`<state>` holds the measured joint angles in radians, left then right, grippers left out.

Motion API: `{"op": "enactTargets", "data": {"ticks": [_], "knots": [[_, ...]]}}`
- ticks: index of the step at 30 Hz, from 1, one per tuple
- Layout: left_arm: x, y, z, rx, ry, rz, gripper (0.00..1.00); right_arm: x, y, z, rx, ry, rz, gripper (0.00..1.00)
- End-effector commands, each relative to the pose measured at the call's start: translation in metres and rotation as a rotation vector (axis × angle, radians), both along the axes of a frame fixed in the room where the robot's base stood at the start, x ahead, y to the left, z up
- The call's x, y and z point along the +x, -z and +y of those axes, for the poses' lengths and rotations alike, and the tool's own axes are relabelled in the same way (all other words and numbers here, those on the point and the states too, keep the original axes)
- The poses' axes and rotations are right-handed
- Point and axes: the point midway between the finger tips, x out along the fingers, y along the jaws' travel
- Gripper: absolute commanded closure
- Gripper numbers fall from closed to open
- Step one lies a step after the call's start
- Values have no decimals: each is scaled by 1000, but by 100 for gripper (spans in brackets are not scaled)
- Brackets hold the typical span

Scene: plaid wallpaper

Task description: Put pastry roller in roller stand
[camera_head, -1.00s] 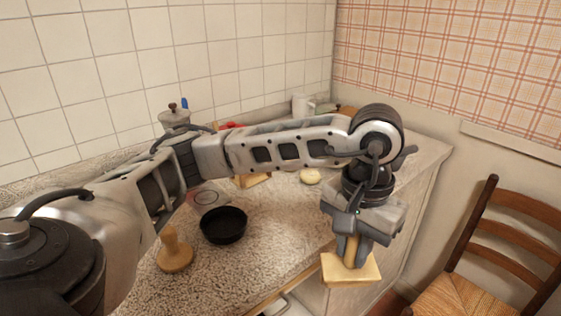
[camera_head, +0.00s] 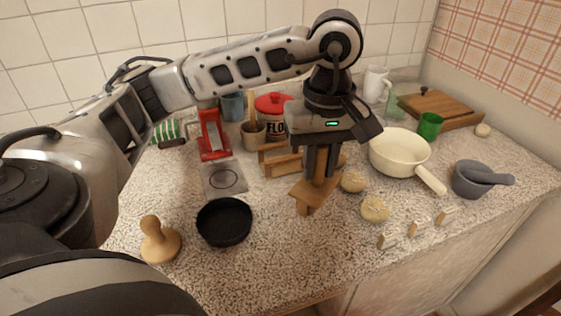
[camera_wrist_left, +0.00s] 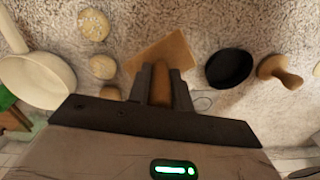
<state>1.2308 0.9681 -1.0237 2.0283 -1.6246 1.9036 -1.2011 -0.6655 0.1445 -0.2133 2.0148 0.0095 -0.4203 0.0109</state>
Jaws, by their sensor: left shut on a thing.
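My left gripper (camera_head: 320,170) is shut on the handle of the wooden pastry roller (camera_head: 312,196). The handle points up and the wide wooden end hangs down, over the counter. In the left wrist view the roller's broad pale end (camera_wrist_left: 160,58) shows beyond the fingers. A low wooden frame, which looks like the roller stand (camera_head: 281,166), stands on the counter just behind and left of the roller. The gripper and roller hide its right part. I cannot tell whether roller and stand touch. My right gripper is not in view.
A black pan (camera_head: 224,222) and a wooden mushroom-shaped press (camera_head: 159,240) are at the left. A red-lidded flour jar (camera_head: 273,115) stands behind. The front middle counter is clear.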

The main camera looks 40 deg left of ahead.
Motion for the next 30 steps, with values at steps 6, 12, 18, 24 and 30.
{"op": "enactTargets", "data": {"ticks": [6,12,18,24,30], "knots": [[-8,-21,31,8,-570,-9,100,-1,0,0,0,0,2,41],[-17,-39,56,10,-1086,-15,100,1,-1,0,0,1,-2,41],[-29,-57,79,9,-1601,-22,100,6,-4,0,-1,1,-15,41],[-43,-73,99,6,-2082,-25,100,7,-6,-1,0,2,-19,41],[-52,-83,111,1,-2398,-24,100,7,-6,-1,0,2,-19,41]]}}
